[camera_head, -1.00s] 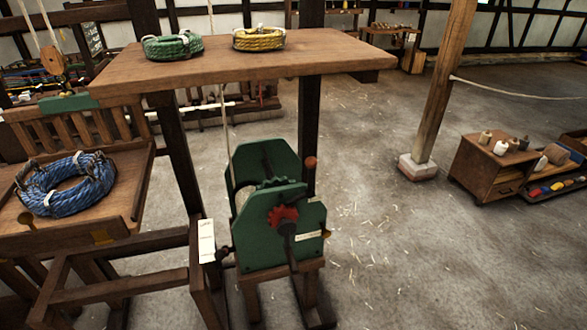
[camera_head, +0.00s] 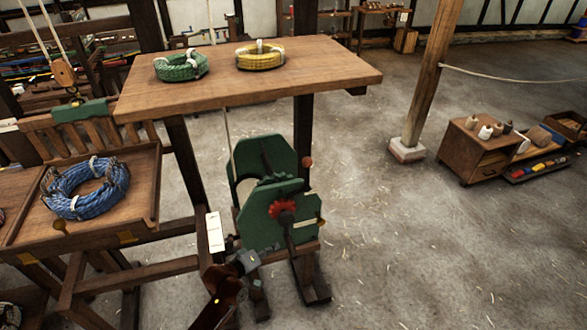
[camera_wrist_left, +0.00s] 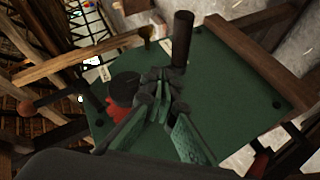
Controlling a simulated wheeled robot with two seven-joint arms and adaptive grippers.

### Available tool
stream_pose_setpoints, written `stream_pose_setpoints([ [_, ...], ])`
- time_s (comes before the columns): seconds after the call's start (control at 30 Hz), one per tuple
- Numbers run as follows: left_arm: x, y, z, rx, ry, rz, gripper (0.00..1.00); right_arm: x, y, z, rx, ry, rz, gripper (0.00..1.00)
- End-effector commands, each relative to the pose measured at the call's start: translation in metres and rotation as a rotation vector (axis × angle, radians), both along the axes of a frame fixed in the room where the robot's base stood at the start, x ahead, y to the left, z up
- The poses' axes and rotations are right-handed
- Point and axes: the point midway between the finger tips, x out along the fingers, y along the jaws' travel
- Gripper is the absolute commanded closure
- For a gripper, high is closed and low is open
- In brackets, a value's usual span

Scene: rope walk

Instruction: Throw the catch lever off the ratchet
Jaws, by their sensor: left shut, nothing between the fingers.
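The ratchet is a red toothed wheel (camera_head: 280,210) on the front green side plate (camera_head: 262,232) of a small winch, below the shelf. A dark crank arm (camera_head: 291,236) hangs from its hub. A red-brown knob (camera_head: 307,162) stands up at the winch's right, and a small brass-tipped piece (camera_head: 321,222) sticks out at the plate's right edge. I cannot tell which of these is the catch lever. My left gripper (camera_head: 246,261) is at the plate's lower left corner. In the left wrist view its fingers (camera_wrist_left: 161,112) are shut and empty in front of the plate, beside the red wheel (camera_wrist_left: 117,110).
A wooden shelf (camera_head: 215,82) with a green coil (camera_head: 181,66) and a yellow coil (camera_head: 259,56) spans above the winch. A bench with a blue coil (camera_head: 86,188) stands left. A white tag (camera_head: 215,232) hangs near the gripper.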

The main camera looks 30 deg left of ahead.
Motion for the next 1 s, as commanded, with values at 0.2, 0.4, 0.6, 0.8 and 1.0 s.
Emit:
stream_pose_setpoints([
  [0.2,0.051,0.03,0.15,-0.422,-0.298,0.085,1.0,0.001,0.001,0.01,0.001,-0.001,0.0,0.6],
  [0.4,0.067,0.062,0.215,-0.68,-0.452,0.12,1.0,0.001,0.001,0.011,0.001,-0.002,0.0,0.6],
  [0.6,0.068,0.065,0.222,-0.717,-0.469,0.124,1.0,0.001,0.0,0.011,-0.001,-0.001,0.001,0.6],
  [0.8,0.07,0.065,0.222,-0.713,-0.468,0.124,1.0,0.001,-0.003,0.012,-0.004,-0.001,0.002,0.6],
  [1.0,0.089,0.062,0.226,-0.712,-0.469,0.122,1.0,0.002,-0.005,0.017,-0.005,-0.003,0.002,0.6],
])
